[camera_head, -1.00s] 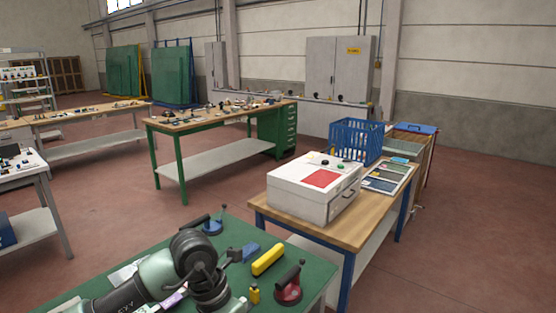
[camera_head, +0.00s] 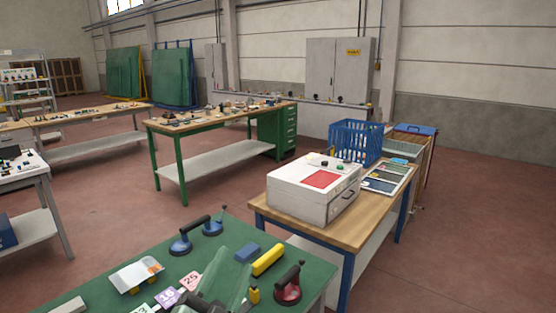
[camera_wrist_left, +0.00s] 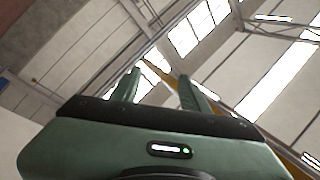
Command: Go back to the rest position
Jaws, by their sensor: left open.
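My left gripper (camera_head: 230,272) shows at the bottom of the head view, in front of the green table top (camera_head: 117,254), partly cut off by the lower edge. In the left wrist view my left gripper (camera_wrist_left: 158,77) has its two fingers apart with nothing between them. Behind the fingers are only the ceiling, windows and wall, so the gripper points upward. My right gripper is in neither view.
Around the gripper on the table are blue suction cups (camera_head: 181,245), a white tray (camera_head: 137,273), a yellow block (camera_head: 268,260), a red suction cup (camera_head: 288,288) and number cards (camera_head: 190,281). A white machine (camera_head: 312,192) stands on a wooden table beyond.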

